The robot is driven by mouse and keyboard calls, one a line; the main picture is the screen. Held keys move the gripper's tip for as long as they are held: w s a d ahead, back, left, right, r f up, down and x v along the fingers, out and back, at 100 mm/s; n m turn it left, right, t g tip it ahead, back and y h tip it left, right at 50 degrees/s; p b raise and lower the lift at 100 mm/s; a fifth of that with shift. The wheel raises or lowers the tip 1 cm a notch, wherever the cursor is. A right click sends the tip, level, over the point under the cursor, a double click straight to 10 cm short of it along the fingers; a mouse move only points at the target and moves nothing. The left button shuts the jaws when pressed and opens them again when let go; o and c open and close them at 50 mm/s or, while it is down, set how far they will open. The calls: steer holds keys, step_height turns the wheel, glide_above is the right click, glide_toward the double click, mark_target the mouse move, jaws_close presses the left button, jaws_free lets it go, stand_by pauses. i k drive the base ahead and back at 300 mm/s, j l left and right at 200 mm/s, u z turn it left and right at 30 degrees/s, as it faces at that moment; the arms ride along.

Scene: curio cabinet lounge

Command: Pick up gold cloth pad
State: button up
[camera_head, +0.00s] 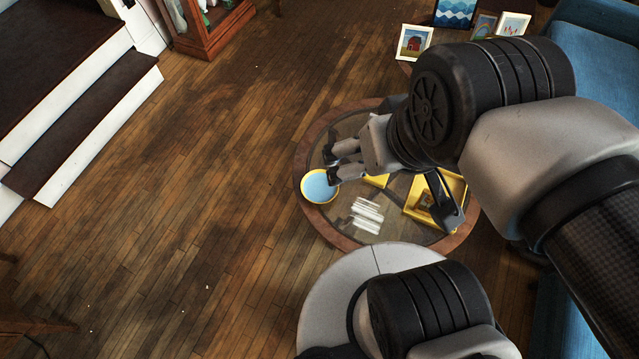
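A flat gold-yellow piece (378,181), which may be the gold cloth pad, lies on the round glass-topped table (322,222). My gripper hides much of it, so I cannot tell its full shape. My gripper (331,165) is above the table, pointing left, with its two fingers apart and nothing seen between them. Its fingertips appear left of the gold piece, near the upper edge of a blue bowl; its height above the table is hard to tell.
The blue bowl with a yellow rim (320,187) stands at the table's left edge. A yellow tray (457,186) is at the right, partly behind my arm. Framed pictures (414,42) stand beyond. A blue sofa (604,60) is at right; wooden floor at left is open.

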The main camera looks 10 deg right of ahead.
mark_target(379, 182)
steer(key=i+j+z, duration=0.3)
steer(key=j+z, duration=0.15)
steer(key=j, duration=0.2)
steer(key=i+j+z, duration=0.2)
steer(key=j+z, duration=0.25)
steer(key=j, duration=0.2)
steer(key=i+j+z, duration=0.25)
